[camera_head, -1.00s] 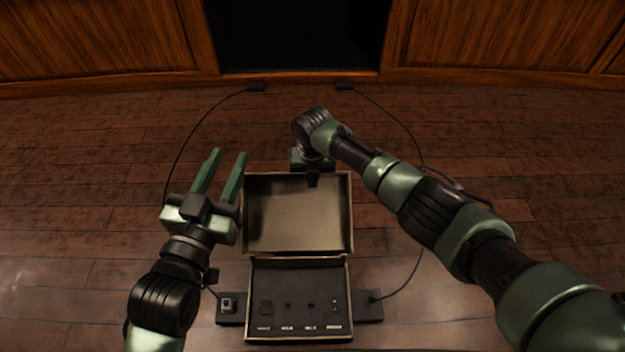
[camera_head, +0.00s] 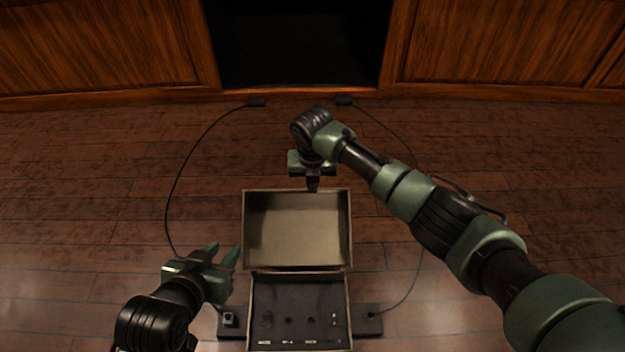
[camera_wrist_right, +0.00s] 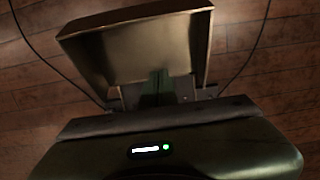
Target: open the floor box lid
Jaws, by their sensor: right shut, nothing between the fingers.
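The floor box (camera_head: 270,300) is at the bottom centre of the head view, its dark panel with small sockets exposed. Its lid (camera_head: 298,230) stands open, hinged back on the far side with its pale inner face showing. My right gripper (camera_head: 313,187) is shut and empty, just past the lid's far edge; I cannot tell whether it touches. The right wrist view shows its green fingers (camera_wrist_right: 157,86) by the lid (camera_wrist_right: 140,45). My left gripper (camera_head: 224,250) is open and empty, to the left of the lid, fingers pointing away from me.
Dark side plates flank the box, the right one (camera_head: 370,320) with a cable. Cables run over the wooden floor to two small black plugs (camera_head: 257,103) (camera_head: 344,102) near a dark opening (camera_head: 300,45) in the wood panelling. The floor beyond the box is mostly clear.

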